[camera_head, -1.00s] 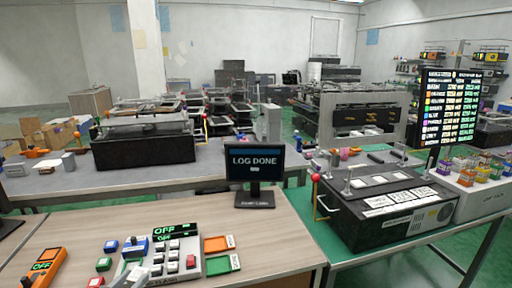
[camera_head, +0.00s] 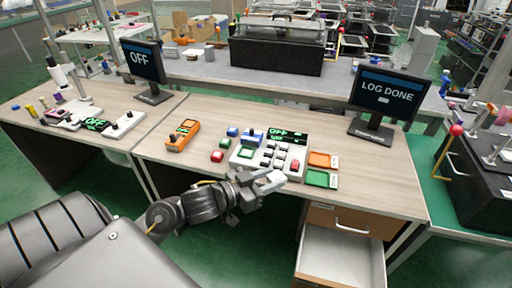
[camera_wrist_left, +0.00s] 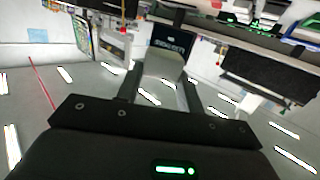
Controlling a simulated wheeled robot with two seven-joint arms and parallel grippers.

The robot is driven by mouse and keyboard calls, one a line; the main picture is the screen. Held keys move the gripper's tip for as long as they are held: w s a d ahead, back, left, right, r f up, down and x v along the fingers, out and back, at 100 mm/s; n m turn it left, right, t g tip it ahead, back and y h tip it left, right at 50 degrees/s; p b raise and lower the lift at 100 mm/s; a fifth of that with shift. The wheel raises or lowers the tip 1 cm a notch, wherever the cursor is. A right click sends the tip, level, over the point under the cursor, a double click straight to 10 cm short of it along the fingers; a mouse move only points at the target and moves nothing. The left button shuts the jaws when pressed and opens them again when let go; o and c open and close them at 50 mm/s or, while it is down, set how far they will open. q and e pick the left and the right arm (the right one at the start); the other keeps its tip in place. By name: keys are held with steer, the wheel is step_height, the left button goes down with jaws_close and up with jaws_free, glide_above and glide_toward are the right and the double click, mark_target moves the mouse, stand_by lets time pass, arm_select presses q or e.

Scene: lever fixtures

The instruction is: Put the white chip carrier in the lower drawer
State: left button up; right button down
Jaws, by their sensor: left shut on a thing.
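My left gripper (camera_head: 268,182) reaches in over the front edge of the desk. It is shut on a pale block, seemingly the white chip carrier (camera_wrist_left: 164,66), which shows between the two fingers in the left wrist view. In the head view the carrier is hard to tell from the pale fingers. The lower drawer (camera_head: 340,256) stands pulled out below the desk at the right, its pale inside showing and empty where visible. The upper drawer (camera_head: 346,221), brown with a metal handle, is shut above it. The gripper is left of and above the open drawer. My right gripper is out of view.
On the desk are a control panel (camera_head: 268,154) with buttons, an orange meter (camera_head: 182,135), orange (camera_head: 322,160) and green (camera_head: 321,179) trays, and a monitor (camera_head: 388,104) reading LOG DONE. Green floor (camera_head: 255,250) lies clear left of the drawer.

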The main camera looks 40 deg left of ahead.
arm_select(q)
steer(key=w+a+r+n+t+y, duration=0.1)
steer(key=a+n+y, duration=0.4)
steer(key=a, duration=1.1)
steer(key=y, duration=0.3)
steer(key=shift+r+n, duration=0.2)
steer(key=shift+n, duration=0.2)
